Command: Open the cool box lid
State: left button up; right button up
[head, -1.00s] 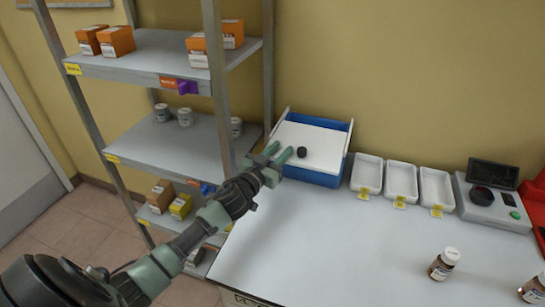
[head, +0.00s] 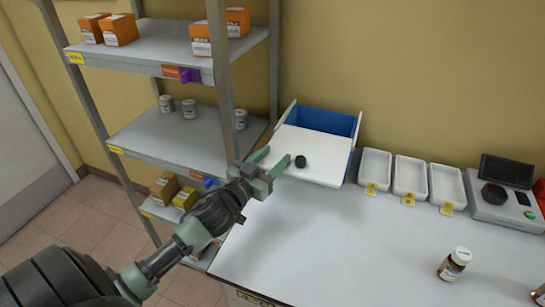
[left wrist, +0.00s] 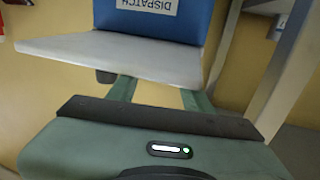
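The cool box (head: 340,122) is blue and stands at the back left of the bench. Its white lid (head: 318,147) sits forward of the box's back, and a band of blue shows behind it. A black knob (head: 300,161) stands on the lid. My left gripper (head: 272,159) is open at the lid's left front, with the knob beside its right finger, not between the fingers. In the left wrist view the lid (left wrist: 130,55) lies just past the open fingers, below a blue face marked DISPATCH (left wrist: 150,18). My right gripper is not in view.
A metal shelf rack (head: 180,140) with boxes and jars stands close on the left of my arm. White trays (head: 410,177) and a scale-like device (head: 495,200) are to the right. The bench's middle is clear.

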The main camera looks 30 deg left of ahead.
pick_arm(q)
jog(key=s+p, duration=0.1)
jog(key=s, duration=0.7)
jog(key=shift+s+a+f, duration=0.15)
jog(key=shift+s+a, duration=0.15)
jog(key=shift+s, duration=0.1)
dwell(0.4)
jog(key=shift+p, duration=0.5)
